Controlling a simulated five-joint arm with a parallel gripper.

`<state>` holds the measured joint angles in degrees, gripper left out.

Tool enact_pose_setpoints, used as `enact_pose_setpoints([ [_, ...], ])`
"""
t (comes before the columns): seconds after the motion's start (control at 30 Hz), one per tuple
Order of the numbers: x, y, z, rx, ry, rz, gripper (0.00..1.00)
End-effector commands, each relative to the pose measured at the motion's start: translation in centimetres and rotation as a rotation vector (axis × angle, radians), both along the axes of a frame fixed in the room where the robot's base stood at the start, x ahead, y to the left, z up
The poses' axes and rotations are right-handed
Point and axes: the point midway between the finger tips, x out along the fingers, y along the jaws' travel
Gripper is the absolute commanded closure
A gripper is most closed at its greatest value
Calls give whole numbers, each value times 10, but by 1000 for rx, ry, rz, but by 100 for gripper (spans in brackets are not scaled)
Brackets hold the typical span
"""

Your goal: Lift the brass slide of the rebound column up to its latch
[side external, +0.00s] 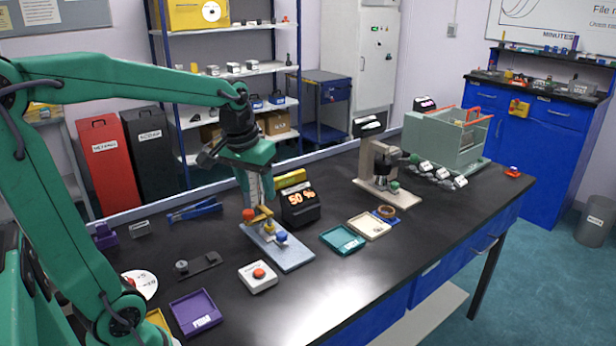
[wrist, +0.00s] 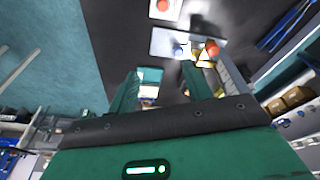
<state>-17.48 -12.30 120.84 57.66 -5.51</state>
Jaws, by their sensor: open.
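The rebound column (side external: 254,188) stands upright on a pale blue base plate (side external: 292,259), with my gripper (side external: 257,178) close above and over its upper part. The brass slide (side external: 262,215) sits low on the column, near a red knob (side external: 248,214) and a blue knob (side external: 281,237). In the wrist view my gripper (wrist: 163,90) is open, with nothing visible held between its fingers. The brass part (wrist: 202,62) shows beyond the right finger, beside the red knob (wrist: 212,47). The latch cannot be made out; my gripper hides the column top.
A white box with a red button (side external: 258,277) lies in front. Teal (side external: 343,240) and cream (side external: 369,227) trays lie to the right, a purple tray (side external: 195,312) front left. The front right bench is clear.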

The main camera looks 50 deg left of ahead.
Motion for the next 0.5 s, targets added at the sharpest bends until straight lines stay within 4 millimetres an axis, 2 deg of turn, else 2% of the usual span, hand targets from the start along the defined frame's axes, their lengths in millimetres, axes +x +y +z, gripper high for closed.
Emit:
enact_pose_setpoints([
  [0.2,22,43,-15,-31,70,118,50],
  [0.5,42,104,-45,-79,156,274,50],
])
